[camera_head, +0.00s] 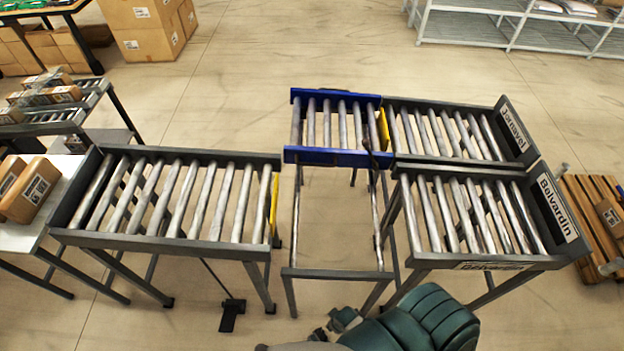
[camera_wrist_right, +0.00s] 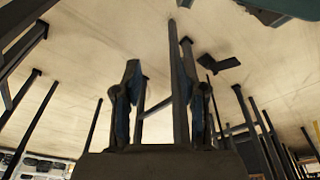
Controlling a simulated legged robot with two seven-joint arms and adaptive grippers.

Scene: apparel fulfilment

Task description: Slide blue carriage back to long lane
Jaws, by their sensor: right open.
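The blue carriage (camera_head: 330,157) is a short roller section with blue side rails. My right gripper is open and empty in the right wrist view (camera_wrist_right: 164,90), low among grey legs. In the head view my right arm (camera_head: 415,325) enters at the bottom, below the frame. My left gripper is not in view.
Yellow stops show at the long lane's end (camera_head: 274,205) and by the carriage (camera_head: 384,128). Boxes (camera_head: 30,190) rest on a left table. A wooden pallet (camera_head: 590,215) lies at right.

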